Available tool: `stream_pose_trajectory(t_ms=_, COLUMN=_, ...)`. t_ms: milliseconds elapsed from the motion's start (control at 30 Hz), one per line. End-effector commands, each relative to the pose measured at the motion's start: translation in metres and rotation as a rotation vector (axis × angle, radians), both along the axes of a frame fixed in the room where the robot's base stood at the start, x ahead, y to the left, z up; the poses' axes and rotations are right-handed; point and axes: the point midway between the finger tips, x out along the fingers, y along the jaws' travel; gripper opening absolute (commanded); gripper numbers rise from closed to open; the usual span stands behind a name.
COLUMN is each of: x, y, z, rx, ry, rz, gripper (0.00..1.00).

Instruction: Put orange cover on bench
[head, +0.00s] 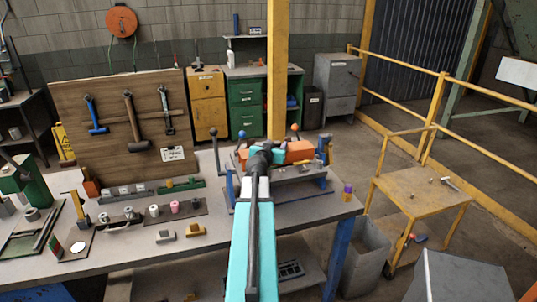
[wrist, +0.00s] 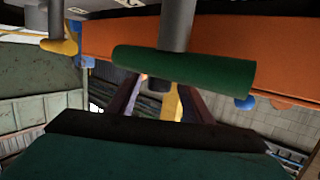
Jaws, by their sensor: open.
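The orange cover (head: 298,152) sits on a grey fixture (head: 290,173) at the right end of the bench (head: 130,258). In the wrist view, a broad orange surface (wrist: 235,45) fills the upper right, close to the camera. A green cylindrical handle (wrist: 185,73) on a grey stem shows in front of it. My gripper (head: 264,155) is at the cover's left part and hides some of it. Its jaws are open. In the wrist view, dark tapered jaws (wrist: 158,102) show below the handle. Contact with the handle cannot be told.
Small parts and tools crowd the left and middle of the bench, before a wooden tool board (head: 120,125). Upright levers (head: 215,145) stand near the fixture. A yellow pillar (head: 277,70) rises behind it. A yellow cart (head: 420,190) and grey bin (head: 365,255) stand at right.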

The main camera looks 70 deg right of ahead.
Motion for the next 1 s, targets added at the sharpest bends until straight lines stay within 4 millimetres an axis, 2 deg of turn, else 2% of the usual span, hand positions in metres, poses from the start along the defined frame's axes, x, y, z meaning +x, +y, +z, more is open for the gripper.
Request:
stream_pose_trajectory(t_ms=700, x=-0.011, y=0.07, z=0.015, rx=-0.001, ry=0.0, rz=0.001, gripper=0.46)
stream_pose_trajectory(t_ms=1000, x=-0.011, y=0.074, z=0.016, rx=-0.004, ry=-0.001, rz=-0.003, gripper=0.46)
